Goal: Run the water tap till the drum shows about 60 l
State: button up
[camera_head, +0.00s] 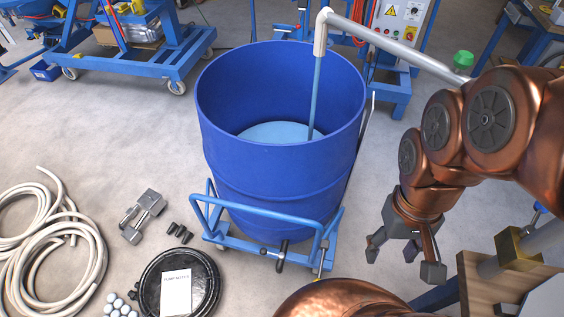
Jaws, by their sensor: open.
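A blue open drum (283,186) stands upright in the middle. Pale blue water (275,132) shows inside, well below the rim. A grey pipe (400,48) comes from the right and bends down over the drum. A thin blue stream (316,95) falls from its end into the water. A brass fitting (519,248) with a blue handle (540,208) sits on a pipe at the lower right; I cannot tell whether it is the tap. My gripper (404,261) is open and empty, pointing down right of the drum, left of the brass fitting. I see no readable litre mark.
The drum stands on a blue trolley (268,219). Coiled hose (52,250), a black lid (180,283) with a paper and metal weights (142,215) lie on the floor. A control cabinet (405,22) stands behind. A wooden top (478,285) is at lower right.

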aim_at(526, 230)
jog(key=z, duration=3.1)
jog(key=k, duration=0.95)
jog(key=u, duration=2.55)
